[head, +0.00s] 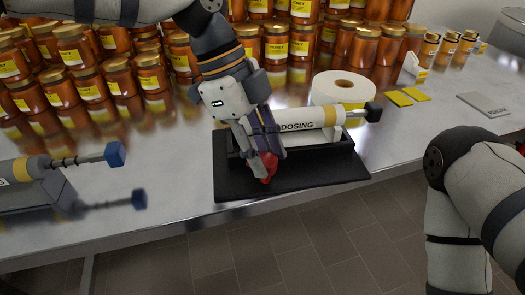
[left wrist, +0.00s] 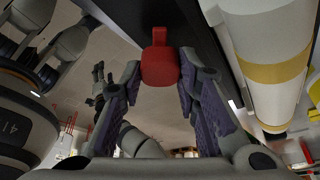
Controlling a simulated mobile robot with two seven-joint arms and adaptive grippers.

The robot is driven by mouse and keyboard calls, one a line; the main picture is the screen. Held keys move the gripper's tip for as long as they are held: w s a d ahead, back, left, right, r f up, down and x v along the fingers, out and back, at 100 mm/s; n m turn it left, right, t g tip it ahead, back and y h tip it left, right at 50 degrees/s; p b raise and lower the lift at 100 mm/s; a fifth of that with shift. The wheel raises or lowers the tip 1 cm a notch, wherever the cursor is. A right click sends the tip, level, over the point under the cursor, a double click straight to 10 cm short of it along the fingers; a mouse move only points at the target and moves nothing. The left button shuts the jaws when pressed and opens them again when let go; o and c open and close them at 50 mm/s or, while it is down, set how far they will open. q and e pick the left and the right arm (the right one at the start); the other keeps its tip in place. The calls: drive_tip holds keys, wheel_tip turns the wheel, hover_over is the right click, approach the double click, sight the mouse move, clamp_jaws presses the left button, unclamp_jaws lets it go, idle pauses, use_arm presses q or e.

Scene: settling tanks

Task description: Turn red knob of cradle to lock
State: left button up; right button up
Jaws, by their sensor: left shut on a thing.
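The cradle (head: 330,177) is a black base on the metal table near its front edge. A white cylinder marked DOSING (head: 313,119), with a dark end at the right, lies in it. The red knob (head: 268,168) is at the cradle's front left, partly hidden by my left gripper (head: 266,158). In the left wrist view the red knob (left wrist: 160,66) sits between the purple-padded fingers of my left gripper (left wrist: 160,75), which is shut on it. The white cylinder with a yellow band (left wrist: 275,72) runs along the right there.
Rows of honey jars (head: 125,75) fill the back of the table. A label roll (head: 343,88) stands just behind the cylinder. Yellow cards (head: 408,97) and a grey plate (head: 484,104) lie at the right. A grey device with blue-tipped rods (head: 35,175) is at the left.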

use_arm(q)
drive_tip(key=m+g, duration=0.1)
drive_tip(key=m, duration=0.1)
drive_tip(key=m+y+b, duration=0.1)
drive_tip(key=m, duration=0.2)
drive_tip(key=shift+w+d+f+m+g, duration=0.1)
drive_tip(key=shift+w+f+m+g, duration=0.05)
drive_tip(key=shift+m+g, duration=0.2)
drive_tip(key=m+g+y+b, duration=0.1)
drive_tip(key=m+y, duration=0.1)
drive_tip(key=m, duration=0.3)
drive_tip(key=shift+d, duration=0.1)
use_arm(e)
drive_tip(key=s+f+g, duration=0.1)
drive_tip(key=s+f, duration=0.1)
drive_tip(key=shift+s+f, duration=0.3)
drive_tip(key=shift+f, duration=0.05)
use_arm(q)
drive_tip(key=shift+m, duration=0.25)
drive_tip(key=o, duration=1.1)
drive_tip(key=shift+o, duration=0.2)
drive_tip(key=v, duration=0.7)
drive_tip(key=shift+r, duration=0.4)
